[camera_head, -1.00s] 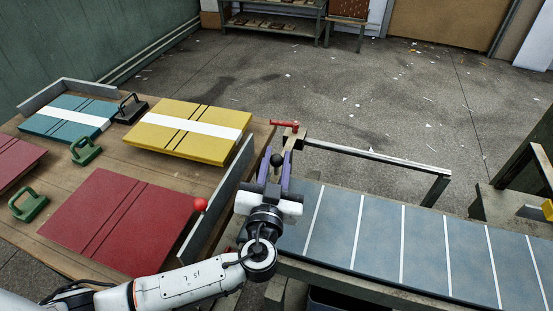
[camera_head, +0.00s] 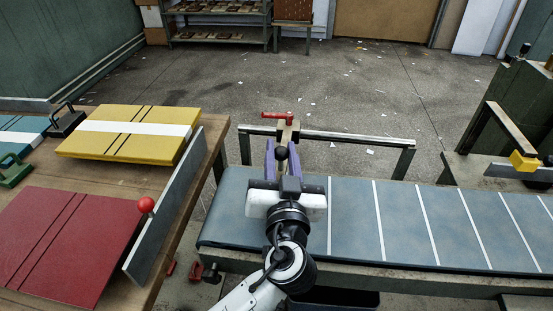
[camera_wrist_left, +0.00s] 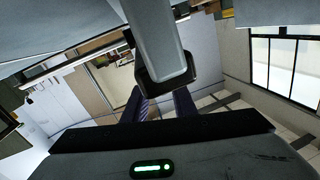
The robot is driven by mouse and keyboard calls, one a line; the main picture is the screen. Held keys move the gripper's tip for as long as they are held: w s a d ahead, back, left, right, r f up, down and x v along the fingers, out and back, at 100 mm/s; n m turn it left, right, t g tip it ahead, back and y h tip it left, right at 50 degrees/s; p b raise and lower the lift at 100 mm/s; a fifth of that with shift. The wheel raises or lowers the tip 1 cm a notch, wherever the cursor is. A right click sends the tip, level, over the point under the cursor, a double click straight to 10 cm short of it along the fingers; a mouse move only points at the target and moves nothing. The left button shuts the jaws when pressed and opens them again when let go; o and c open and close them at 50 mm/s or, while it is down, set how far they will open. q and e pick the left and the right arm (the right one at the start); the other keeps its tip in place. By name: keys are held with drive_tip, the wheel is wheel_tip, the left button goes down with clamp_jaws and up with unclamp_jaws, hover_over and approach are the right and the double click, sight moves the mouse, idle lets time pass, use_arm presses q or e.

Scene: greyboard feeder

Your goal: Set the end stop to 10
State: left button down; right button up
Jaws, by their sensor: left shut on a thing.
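A rail (camera_head: 350,137) runs along the far side of the grey-blue belt. On it sits a pale block with a red handle (camera_head: 278,115), which looks like the end stop (camera_head: 286,133). My left gripper (camera_head: 276,153) reaches over the belt's left part, its purple fingers on either side of a dark round knob (camera_head: 281,152) just in front of the block. It is shut on this knob. In the left wrist view a grey bar with a dark end (camera_wrist_left: 165,75) stands over the fingers (camera_wrist_left: 160,105). I cannot read any scale or number. My right gripper is out of view.
The belt (camera_head: 350,220) with white cross lines is bare. At left, a wooden table (camera_head: 215,150) holds a red board (camera_head: 65,240), a yellow board (camera_head: 130,135) and a grey fence (camera_head: 165,205). A yellow block (camera_head: 523,161) is at the far right.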

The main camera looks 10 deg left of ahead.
use_arm(q)
drive_tip(key=shift+a, duration=0.2)
drive_tip(key=c, duration=1.5)
unclamp_jaws()
drive_tip(key=shift+o, duration=0.2)
